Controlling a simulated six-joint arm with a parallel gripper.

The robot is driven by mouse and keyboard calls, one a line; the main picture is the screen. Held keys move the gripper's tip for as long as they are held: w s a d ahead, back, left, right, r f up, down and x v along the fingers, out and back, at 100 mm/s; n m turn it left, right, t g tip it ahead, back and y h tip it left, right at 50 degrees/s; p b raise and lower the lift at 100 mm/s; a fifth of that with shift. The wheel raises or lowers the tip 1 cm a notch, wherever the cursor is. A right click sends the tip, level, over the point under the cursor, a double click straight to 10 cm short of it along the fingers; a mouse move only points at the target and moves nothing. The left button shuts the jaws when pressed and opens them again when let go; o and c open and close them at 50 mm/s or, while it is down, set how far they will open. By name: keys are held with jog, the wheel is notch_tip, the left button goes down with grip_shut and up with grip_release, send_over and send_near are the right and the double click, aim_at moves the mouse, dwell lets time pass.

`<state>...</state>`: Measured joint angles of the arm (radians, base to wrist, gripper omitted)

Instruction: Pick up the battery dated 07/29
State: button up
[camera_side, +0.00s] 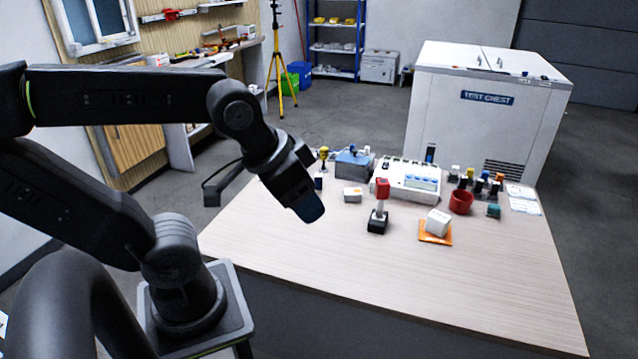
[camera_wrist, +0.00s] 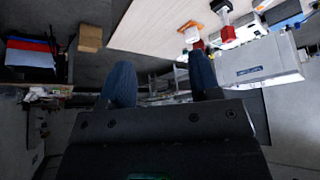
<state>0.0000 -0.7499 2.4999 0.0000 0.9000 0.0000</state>
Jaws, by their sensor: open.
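My gripper (camera_side: 308,205) is open and empty, held above the left part of the table in the side view. Its two dark fingers (camera_wrist: 162,80) stand apart in the wrist view with nothing between them. Several small upright items with dark bodies and coloured or pale tops (camera_side: 480,185) stand at the table's back right; they may be batteries. A small dark item (camera_side: 318,181) stands near my gripper at the back left. No date is readable in either view, so I cannot tell which item is the battery dated 07/29.
The table (camera_side: 420,290) is bare at the front. A white device (camera_side: 405,178), blue box (camera_side: 350,163) and small white box (camera_side: 353,195) stand behind. A black stand with a red top (camera_side: 382,188), white cube (camera_side: 438,223) on an orange mat (camera_side: 428,241), red cup (camera_side: 461,203) and teal block (camera_side: 493,211) occupy the middle and right.

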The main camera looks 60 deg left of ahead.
jog(key=w+a+n+y, duration=0.2)
jog(key=w+a+n, duration=0.2)
jog(key=w+a, duration=0.55)
jog(key=n+g+y, duration=0.2)
jog(key=n+g, duration=0.1)
jog(key=n, duration=0.5)
send_over(319, 175)
jog(key=s+d, duration=0.2)
jog(key=d, duration=0.1)
notch_tip(319, 175, down, 16)
jog(key=x, duration=0.7)
jog(key=shift+s+d+f, duration=0.1)
jog(key=shift+f, duration=0.4)
jog(key=shift+x, duration=2.95)
jog(key=shift+s+d+f, duration=0.1)
jog(key=shift+s+d, duration=0.05)
jog(key=shift+d, duration=0.05)
